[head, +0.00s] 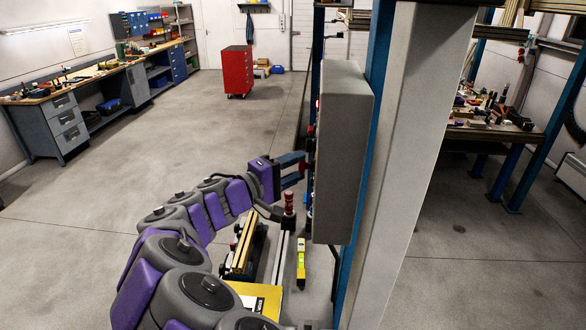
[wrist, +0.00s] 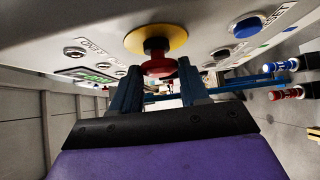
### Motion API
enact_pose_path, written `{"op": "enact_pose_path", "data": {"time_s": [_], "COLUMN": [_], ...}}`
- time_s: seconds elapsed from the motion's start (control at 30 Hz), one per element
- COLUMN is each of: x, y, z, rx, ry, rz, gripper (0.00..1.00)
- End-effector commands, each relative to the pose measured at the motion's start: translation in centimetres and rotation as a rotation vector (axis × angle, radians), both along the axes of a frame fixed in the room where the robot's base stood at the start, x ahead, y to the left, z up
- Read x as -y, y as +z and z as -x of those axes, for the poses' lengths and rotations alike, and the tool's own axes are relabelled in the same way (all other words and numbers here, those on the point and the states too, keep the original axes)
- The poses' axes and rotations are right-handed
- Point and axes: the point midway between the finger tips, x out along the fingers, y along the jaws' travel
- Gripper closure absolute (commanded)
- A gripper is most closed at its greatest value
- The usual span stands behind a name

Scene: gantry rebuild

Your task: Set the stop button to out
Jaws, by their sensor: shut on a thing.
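The stop button (wrist: 160,66) is a red mushroom knob in front of a yellow disc (wrist: 157,38) on the grey control box, in the upper middle of the wrist view. My gripper (wrist: 160,75) has one blue finger on each side of the red knob and is shut on it. In the head view my gripper (head: 303,167) reaches the left-hand face of the control box (head: 342,150). That face is nearly edge-on there, so the button is mostly hidden. I cannot tell how far out the knob stands.
A blue push button (wrist: 248,27) and several small switches (wrist: 75,52) sit on the same panel. A post (head: 415,170) stands right of the box. Below my gripper are a yellow level (head: 301,262) and a red-topped fitting (head: 289,203). Open floor (head: 160,130) lies to the left.

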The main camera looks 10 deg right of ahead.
Motion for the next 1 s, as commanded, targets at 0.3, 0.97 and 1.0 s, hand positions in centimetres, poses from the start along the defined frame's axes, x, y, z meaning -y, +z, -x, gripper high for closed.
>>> {"op": "enact_pose_path", "data": {"time_s": [0.3, 0.97, 1.0], "x": [0.8, -1.0, -1.1], "y": [-0.3, -0.3, -0.3], "z": [0.1, -0.5, -0.5], "rx": [-0.004, -0.005, -0.004], "ry": [-0.011, -0.007, -0.006], "rz": [-0.006, -0.003, -0.002], "gripper": [1.00, 0.49, 0.45]}}
